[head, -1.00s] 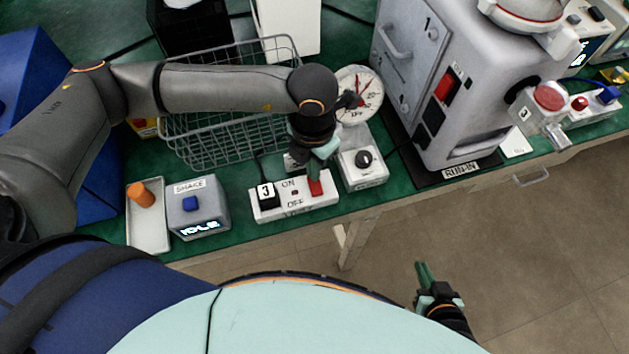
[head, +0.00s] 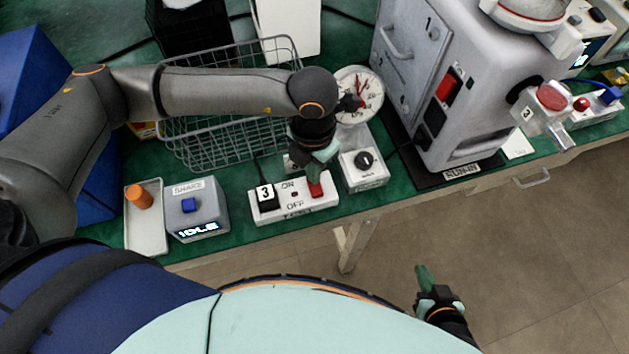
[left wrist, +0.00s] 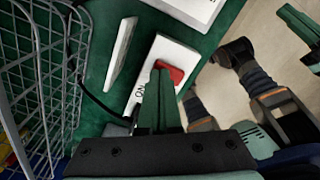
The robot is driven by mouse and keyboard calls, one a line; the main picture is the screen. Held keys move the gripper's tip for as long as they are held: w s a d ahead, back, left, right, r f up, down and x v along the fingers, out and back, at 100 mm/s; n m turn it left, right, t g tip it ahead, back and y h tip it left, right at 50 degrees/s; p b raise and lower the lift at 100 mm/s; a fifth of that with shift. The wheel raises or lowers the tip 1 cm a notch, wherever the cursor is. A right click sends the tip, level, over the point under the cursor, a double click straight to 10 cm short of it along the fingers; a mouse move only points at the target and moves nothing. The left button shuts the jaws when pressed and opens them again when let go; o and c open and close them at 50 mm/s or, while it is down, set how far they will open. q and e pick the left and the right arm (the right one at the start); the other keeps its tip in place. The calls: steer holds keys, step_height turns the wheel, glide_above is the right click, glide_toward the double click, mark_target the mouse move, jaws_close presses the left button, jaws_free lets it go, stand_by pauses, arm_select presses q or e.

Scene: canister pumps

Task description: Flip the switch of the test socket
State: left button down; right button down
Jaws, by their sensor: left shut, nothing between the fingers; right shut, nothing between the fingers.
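The test socket (head: 272,213) is a white block at the front edge of the green bench, marked ON at the back and OFF at the front. A black plug (head: 266,197) labelled 3 sits in its left part. Its red switch (head: 316,191) is at the right end and also shows in the left wrist view (left wrist: 175,73). My left gripper (head: 314,175) is shut and empty, its fingertips pointing down at the switch's back side. They overlap it in view; I cannot tell whether they touch. My right gripper (head: 423,272) is shut and empty over the floor, away from the bench.
A grey SHAKE box (head: 213,213) and a white tray (head: 146,243) with an orange cylinder stand left. A wire basket (head: 218,150) is behind. A white knob box (head: 375,176) stands close right of the socket, with a dial (head: 370,84) behind it. A large grey machine (head: 480,75) stands further right.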

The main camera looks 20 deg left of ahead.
arm_select(q)
steer(key=shift+r+p, duration=1.7)
steer(key=shift+r, duration=1.6)
